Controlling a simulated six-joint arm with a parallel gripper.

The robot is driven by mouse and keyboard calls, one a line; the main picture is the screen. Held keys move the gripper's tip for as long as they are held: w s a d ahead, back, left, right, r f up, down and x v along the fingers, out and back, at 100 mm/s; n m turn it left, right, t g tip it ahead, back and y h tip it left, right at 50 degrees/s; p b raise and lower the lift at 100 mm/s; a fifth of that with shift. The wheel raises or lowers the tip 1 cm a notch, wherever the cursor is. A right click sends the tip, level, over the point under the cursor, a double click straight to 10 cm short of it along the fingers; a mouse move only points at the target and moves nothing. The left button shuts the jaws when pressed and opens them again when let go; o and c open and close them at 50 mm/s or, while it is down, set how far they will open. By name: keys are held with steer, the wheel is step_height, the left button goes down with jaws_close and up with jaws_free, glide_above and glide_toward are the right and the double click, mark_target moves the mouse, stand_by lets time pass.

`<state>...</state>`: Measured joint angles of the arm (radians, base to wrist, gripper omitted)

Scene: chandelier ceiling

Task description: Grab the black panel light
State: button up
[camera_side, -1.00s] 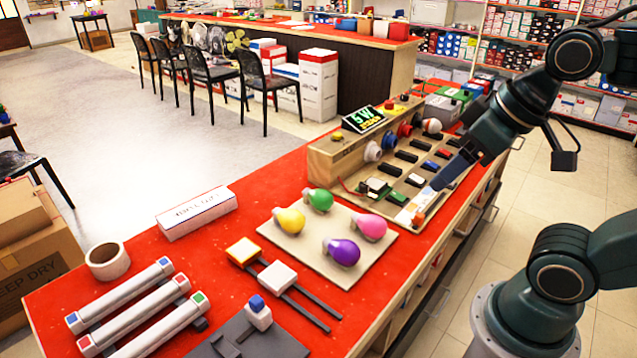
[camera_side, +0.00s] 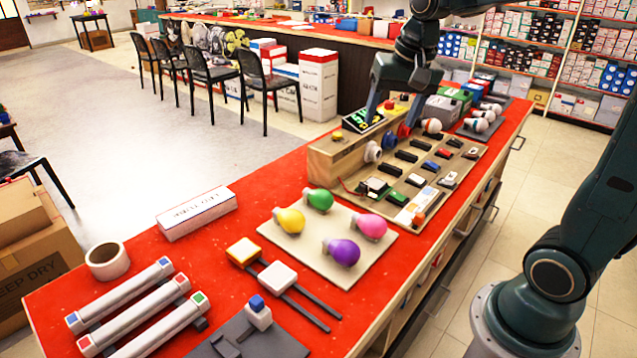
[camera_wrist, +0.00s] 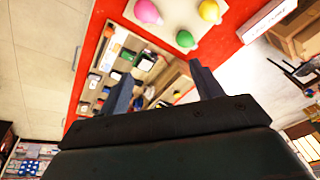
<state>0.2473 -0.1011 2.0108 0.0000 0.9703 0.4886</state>
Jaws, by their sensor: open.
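A small black panel with glowing green and yellow figures (camera_side: 363,119) leans on top of the wooden test board (camera_side: 322,165). It is the likeliest black panel light, though I cannot be sure. My gripper (camera_side: 393,122) points down over the back of the board, at or just right of this panel, with its fingers apart. One finger partly covers the panel's right side, and I cannot tell whether they touch. In the wrist view, my gripper (camera_wrist: 160,85) has two spread fingers with the board showing between them. I cannot make out the panel clearly there.
The board carries sockets, switches and dark blocks. Coloured bulbs lie on a beige mat (camera_side: 388,245) in front. Square lights on dark rails (camera_side: 278,276), white tubes (camera_side: 140,318) and a tape roll (camera_side: 107,261) are nearer. Grey boxes (camera_side: 440,112) stand behind right.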

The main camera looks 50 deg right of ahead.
steer(key=w+d+f+m+g, duration=0.2)
steer(key=w+d+f+m, duration=0.35)
steer(key=w+d, duration=0.3)
steer(key=m+g, duration=0.1)
steer(key=m, duration=0.3)
glide_above(376, 182)
step_height(376, 182, down, 10)
steer(key=shift+a+r+y, duration=0.15)
steer(key=shift+y, duration=0.25)
steer(key=shift+f, duration=4.25)
steer(key=shift+f, duration=2.6)
